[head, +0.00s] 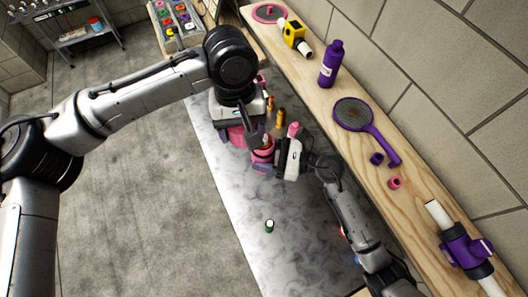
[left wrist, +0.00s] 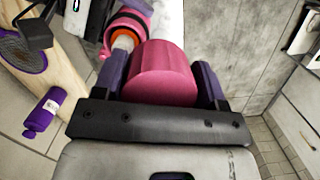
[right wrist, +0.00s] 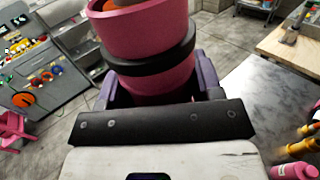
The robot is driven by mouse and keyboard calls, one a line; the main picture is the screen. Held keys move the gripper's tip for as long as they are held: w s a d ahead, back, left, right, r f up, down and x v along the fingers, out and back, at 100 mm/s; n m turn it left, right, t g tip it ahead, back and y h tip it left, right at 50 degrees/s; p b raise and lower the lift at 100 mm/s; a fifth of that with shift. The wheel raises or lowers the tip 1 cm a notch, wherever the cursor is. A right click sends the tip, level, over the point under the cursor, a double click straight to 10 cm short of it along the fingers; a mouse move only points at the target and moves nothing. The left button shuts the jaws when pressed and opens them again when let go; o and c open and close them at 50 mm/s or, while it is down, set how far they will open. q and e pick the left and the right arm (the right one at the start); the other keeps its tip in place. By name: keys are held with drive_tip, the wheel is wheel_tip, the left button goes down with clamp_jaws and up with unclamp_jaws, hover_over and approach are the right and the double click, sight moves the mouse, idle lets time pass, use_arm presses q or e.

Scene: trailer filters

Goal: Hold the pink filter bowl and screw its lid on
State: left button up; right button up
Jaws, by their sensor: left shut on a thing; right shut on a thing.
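My left gripper (left wrist: 162,82) is shut on a plain pink cylinder (left wrist: 164,66), which looks like the lid. It shows in the head view (head: 236,134). My right gripper (right wrist: 159,82) is shut on a pink round part with a wider rim and a black band (right wrist: 150,28), which looks like the filter bowl. In the head view it lies just below and right of the left one (head: 262,155). Its open end, with an orange ring and something white inside, shows in the left wrist view (left wrist: 130,20). The two pink parts appear apart. Their exact alignment is unclear.
A wooden shelf (head: 318,90) along the wall carries a purple bottle (head: 331,64), a purple strainer (head: 366,120) and a purple fitting with white pipes (head: 463,250). A small green-and-white item (head: 269,226) lies on the grey worktop (head: 285,255), which is otherwise mostly clear there.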

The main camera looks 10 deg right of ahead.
use_arm(q)
approach(263, 155)
drive_tip(key=shift+w+d, duration=0.3)
drive_tip(key=shift+w, duration=0.05)
drive_tip(key=shift+f, duration=0.15)
drive_tip(key=shift+f, duration=1.85)
drive_tip(key=shift+s+f, duration=0.1)
drive_tip(key=shift+f, duration=0.05)
drive_tip(key=shift+f, duration=0.75)
drive_tip(key=shift+f, duration=0.55)
